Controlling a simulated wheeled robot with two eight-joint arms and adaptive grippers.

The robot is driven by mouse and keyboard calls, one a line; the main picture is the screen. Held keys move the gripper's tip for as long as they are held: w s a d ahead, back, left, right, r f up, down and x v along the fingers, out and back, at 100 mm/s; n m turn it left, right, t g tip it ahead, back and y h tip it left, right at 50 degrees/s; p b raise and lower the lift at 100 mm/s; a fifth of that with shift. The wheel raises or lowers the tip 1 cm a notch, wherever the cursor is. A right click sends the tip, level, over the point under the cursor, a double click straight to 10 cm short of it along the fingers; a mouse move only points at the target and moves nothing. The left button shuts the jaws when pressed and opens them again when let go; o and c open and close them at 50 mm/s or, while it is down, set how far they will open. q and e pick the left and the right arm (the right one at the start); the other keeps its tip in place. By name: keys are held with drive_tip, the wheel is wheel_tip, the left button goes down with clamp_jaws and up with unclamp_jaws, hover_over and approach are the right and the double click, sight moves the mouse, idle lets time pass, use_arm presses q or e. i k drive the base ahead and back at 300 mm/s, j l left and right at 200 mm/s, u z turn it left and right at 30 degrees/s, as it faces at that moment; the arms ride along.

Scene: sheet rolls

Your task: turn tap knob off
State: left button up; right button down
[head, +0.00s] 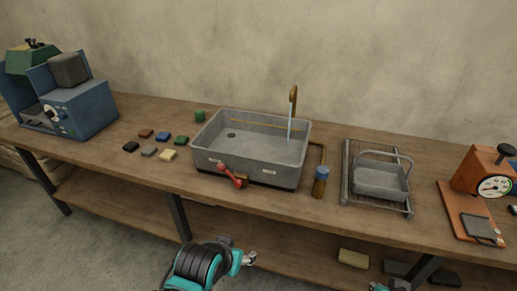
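A grey sink basin (217,143) stands on the wooden workbench. A brass tap (294,95) rises at its back right, and a pale blue stream of water (290,130) falls from it into the basin. A red knob lever (231,177) sits on the front of the basin, tilted down to the right. My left gripper (253,258) is in front of the bench, below and apart from the red knob; its fingers are small and their opening is unclear. Only a little of my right arm (391,286) shows at the bottom edge; its fingertips are not clear.
A brown bottle with a blue cap (321,182) stands right of the basin, near a wire rack (377,180). Small coloured blocks (168,155) lie left of the basin. An orange scale (484,175) stands at right, a blue machine (75,106) at left. The bench front edge is clear.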

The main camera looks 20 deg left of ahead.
sight(322, 172)
drive_tip(key=k+l, duration=0.1)
drive_tip(key=l, duration=0.8)
drive_tip(key=k+l, duration=0.15)
drive_tip(key=l, duration=0.3)
drive_tip(key=u, duration=0.05)
